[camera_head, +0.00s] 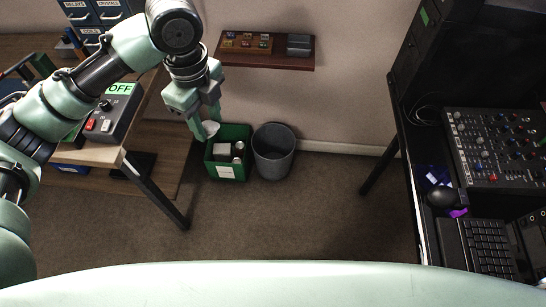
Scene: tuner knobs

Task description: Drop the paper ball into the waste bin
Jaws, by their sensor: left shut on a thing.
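My left gripper (207,130) hangs pointing down, with its fingers shut on a small whitish paper ball (211,128). The fingers partly hide the ball. In this view the gripper overlaps the upper left of a green box. The grey round waste bin (274,160) stands on the floor just right of that box, its open top facing up. The gripper and ball are left of the bin's opening. My right gripper is not in view.
The green box (226,173) holds several pale items. A wooden wall shelf (265,62) with small objects is above the bin. A wooden desk (100,155) with a control box is at left. A dark desk with a mixer (495,145) is at right. Carpet between is clear.

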